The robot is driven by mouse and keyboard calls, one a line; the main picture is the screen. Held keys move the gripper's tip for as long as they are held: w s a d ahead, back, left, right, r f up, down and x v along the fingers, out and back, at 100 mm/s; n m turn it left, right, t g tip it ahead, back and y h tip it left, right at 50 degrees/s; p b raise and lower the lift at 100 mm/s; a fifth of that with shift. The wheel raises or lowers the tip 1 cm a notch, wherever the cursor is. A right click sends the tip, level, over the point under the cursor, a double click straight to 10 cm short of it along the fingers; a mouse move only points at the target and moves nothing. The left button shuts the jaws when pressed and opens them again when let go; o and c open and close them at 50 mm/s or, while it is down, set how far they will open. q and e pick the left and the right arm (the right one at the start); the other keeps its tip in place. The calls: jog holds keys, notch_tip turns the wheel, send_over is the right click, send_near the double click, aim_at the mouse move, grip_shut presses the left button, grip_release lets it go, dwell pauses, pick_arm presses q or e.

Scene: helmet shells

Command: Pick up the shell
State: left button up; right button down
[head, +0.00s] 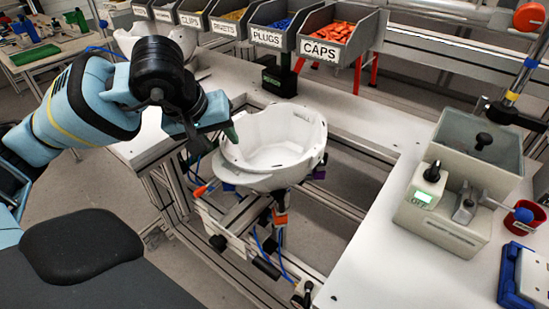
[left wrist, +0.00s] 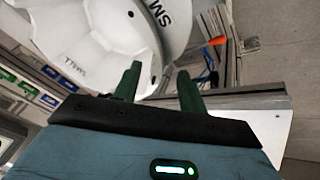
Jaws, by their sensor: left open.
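A white helmet shell (head: 268,150) sits open side up in a holder at the gap in the white worktop. In the left wrist view the shell (left wrist: 85,32) fills the upper left, with "SMALL" lettering inside. My left gripper (head: 214,142) is at the shell's left rim, with one green finger showing close to the rim. In the left wrist view its two green fingers (left wrist: 158,84) are apart, and the shell's edge shows beyond and between them. I cannot tell whether they touch it. My right gripper is not in view.
Labelled bins, including plugs (head: 283,27) and caps (head: 338,38), stand behind the shell. A beige device (head: 455,190) with a green display and a red cup (head: 524,218) stand on the right worktop. Another white shell (head: 133,35) is at the back left.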

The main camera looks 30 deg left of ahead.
pick_arm(q)
jog(key=shift+x, duration=2.4)
jog(key=shift+w+r, duration=0.1)
jog(key=shift+w, duration=0.05)
jog(key=shift+c, duration=0.4)
grip_shut()
